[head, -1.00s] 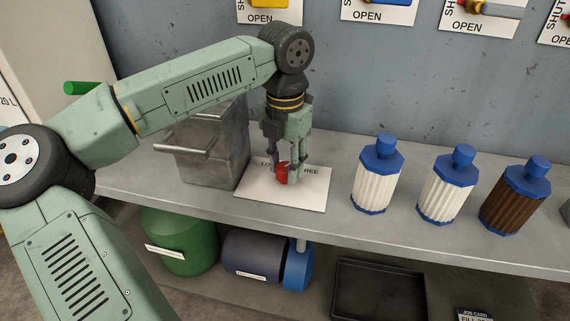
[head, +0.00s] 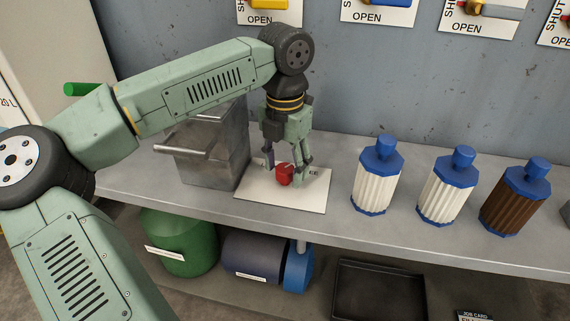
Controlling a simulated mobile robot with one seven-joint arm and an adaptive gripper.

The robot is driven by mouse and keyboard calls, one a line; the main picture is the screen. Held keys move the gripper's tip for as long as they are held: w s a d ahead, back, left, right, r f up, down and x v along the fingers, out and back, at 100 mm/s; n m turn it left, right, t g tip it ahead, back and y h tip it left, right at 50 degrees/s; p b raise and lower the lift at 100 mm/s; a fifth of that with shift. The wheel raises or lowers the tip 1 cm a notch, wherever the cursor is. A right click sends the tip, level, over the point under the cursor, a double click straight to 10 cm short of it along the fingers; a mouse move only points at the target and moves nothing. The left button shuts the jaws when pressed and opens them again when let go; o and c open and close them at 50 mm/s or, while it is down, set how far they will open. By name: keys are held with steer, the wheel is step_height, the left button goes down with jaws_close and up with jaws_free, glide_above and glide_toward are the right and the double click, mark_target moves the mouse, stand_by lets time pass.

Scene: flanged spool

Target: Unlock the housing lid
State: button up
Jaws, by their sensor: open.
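A small red knob (head: 284,175) stands on a white plate (head: 308,200) on the bench. The plate has printed lettering, of which only the end, "EE", shows now; my gripper hides the rest. My gripper (head: 287,168) points down over the knob with its fingers apart, one to the left and one to the right of it. It is open and holds nothing. Whether a finger touches the knob, I cannot tell. A grey metal box with a bar handle (head: 215,150) stands just left of the plate, partly behind my arm; whether it is the housing is not clear.
Two white ribbed cartridges (head: 377,183) (head: 445,192) and a brown one (head: 512,203), all blue-capped, stand to the right on the bench. A green drum (head: 178,245), a blue cylinder (head: 255,258) and a black tray (head: 378,295) are below. Signs with "OPEN" hang on the wall.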

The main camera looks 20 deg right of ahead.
mark_target(285, 168)
step_height(285, 168, up, 12)
stand_by(0.5)
steer(key=shift+c, duration=0.2)
stand_by(1.0)
